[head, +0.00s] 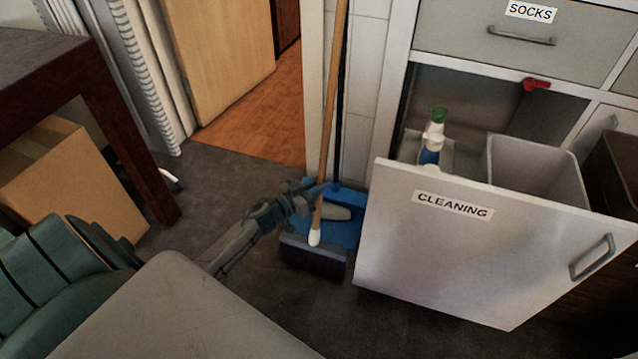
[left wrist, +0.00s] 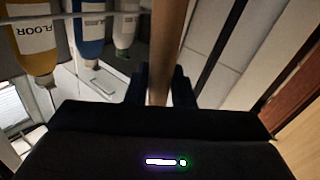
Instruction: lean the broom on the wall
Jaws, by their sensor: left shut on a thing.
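The broom's long wooden handle (head: 332,110) stands nearly upright, tilted slightly, in front of the narrow tiled wall (head: 367,75). In the left wrist view the handle (left wrist: 165,50) passes between the two dark fingers (left wrist: 160,90). The broom's top is beyond the head view's upper edge, and I cannot tell whether it touches the wall. My right gripper is not in view.
A blue dustpan-like piece (head: 347,232) with a thin black pole sits on the floor behind my gripper. The open CLEANING drawer (head: 480,250) blocks the right, holding a spray bottle (head: 432,140) and grey bin (head: 535,165). A cardboard box (head: 65,180) and dark table (head: 120,130) stand left.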

